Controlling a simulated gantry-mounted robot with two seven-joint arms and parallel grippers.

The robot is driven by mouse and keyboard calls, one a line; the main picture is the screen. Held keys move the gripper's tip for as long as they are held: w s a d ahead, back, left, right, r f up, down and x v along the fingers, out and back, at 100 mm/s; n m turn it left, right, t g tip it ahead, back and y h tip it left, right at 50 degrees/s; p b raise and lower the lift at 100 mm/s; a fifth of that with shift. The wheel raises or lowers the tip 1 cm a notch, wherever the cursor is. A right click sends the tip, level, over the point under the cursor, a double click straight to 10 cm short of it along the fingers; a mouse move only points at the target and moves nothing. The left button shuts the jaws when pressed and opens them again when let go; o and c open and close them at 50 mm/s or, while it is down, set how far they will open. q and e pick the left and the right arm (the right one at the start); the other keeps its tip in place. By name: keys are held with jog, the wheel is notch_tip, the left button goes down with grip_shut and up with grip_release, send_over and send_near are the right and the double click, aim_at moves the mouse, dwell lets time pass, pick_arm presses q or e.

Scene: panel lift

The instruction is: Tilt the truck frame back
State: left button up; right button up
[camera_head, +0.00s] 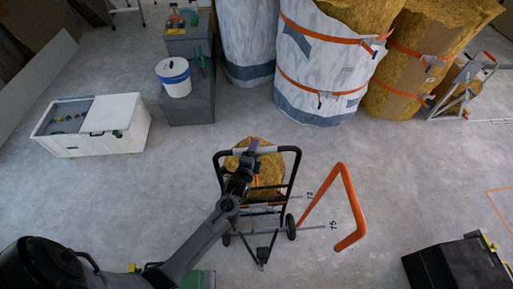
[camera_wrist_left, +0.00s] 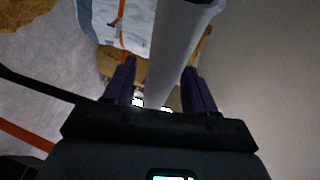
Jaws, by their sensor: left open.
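The truck frame (camera_head: 297,172) is a black tubular hand truck with wheels, standing on the floor in the middle of the head view. A yellow-brown insulation bundle (camera_head: 270,175) sits on it, partly hidden by my arm. Its top handle has a pale grey grip section (camera_head: 268,150). My left gripper (camera_head: 253,147) is at this grip section. In the left wrist view, the pale bar (camera_wrist_left: 172,55) runs between the two open dark fingers of my left gripper (camera_wrist_left: 159,66); I cannot tell whether either finger touches it. My right gripper is not in view.
An orange bent bar (camera_head: 349,190) stands just right of the truck. Large wrapped insulation rolls (camera_head: 322,60) stand behind. A white bin (camera_head: 100,125) and a bucket (camera_head: 174,78) on a grey box are at left. A black case (camera_head: 455,263) is at lower right. Floor around the truck is mostly clear.

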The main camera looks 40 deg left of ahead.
pick_arm(q)
jog(key=shift+x, duration=1.1)
jog(key=shift+c, duration=0.2)
grip_shut()
